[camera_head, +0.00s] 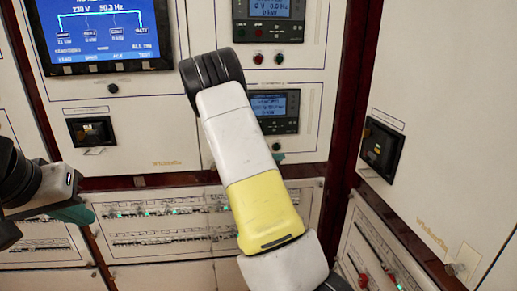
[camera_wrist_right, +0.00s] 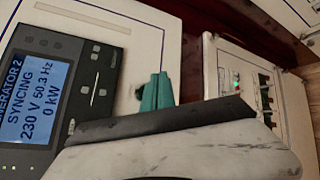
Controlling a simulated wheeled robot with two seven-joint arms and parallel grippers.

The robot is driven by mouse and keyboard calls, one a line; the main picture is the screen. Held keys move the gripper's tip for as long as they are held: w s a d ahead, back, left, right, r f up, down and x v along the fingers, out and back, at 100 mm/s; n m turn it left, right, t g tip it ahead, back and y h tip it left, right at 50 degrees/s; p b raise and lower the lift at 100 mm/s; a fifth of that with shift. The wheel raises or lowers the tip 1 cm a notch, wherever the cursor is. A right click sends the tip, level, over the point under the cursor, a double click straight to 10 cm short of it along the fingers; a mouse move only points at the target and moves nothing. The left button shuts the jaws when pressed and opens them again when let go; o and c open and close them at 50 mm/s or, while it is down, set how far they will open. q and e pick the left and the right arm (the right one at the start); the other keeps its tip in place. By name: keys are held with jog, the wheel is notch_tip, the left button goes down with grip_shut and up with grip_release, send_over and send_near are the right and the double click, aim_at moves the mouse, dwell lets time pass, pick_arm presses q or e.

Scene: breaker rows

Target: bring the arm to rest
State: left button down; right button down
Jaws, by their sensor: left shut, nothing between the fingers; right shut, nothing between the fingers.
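My right arm (camera_head: 255,190) rises across the middle of the head view, from the bottom to a black joint in front of the cabinet. It hides most of my right gripper. In the right wrist view the right gripper's teal fingers (camera_wrist_right: 155,92) are together and empty, beside a generator controller (camera_wrist_right: 62,90). Its screen reads "SYNCING", 230 V and 0 kW. I cannot tell whether the fingers touch the panel. My left gripper (camera_head: 76,213) shows at the left edge of the head view, teal, shut and empty, in front of the lower breaker panel.
A large blue display (camera_head: 104,32) and the upper controller (camera_head: 268,20) sit on the cabinet front. Breaker rows (camera_head: 160,215) run below. A cabinet (camera_head: 440,110) on the right stands at an angle, with a dark handle unit (camera_head: 381,148). Cabinet faces stand close around both arms.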

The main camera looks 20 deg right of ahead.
dwell(0.5)
jog(key=s+a+r+m+g+y, duration=0.25)
jog(key=s+m, duration=0.25)
jog(key=s, duration=0.3)
jog(key=s+a+r+m+g+y, duration=0.1)
jog(key=s+r+m+g+y, duration=0.2)
jog(key=s, duration=0.6)
jog(key=s+a+r+m+t+y, duration=0.1)
jog(key=s+a+r+m+y, duration=0.1)
jog(key=s+a+r+y, duration=0.3)
jog(key=s+a+r+m+t+y, duration=0.2)
jog(key=s+a+r+y, duration=0.2)
jog(key=s+a, duration=0.7)
jog(key=a+r, duration=0.1)
jog(key=a, duration=0.5)
jog(key=shift+s+a+y, duration=0.35)
jog(key=shift+t, duration=0.25)
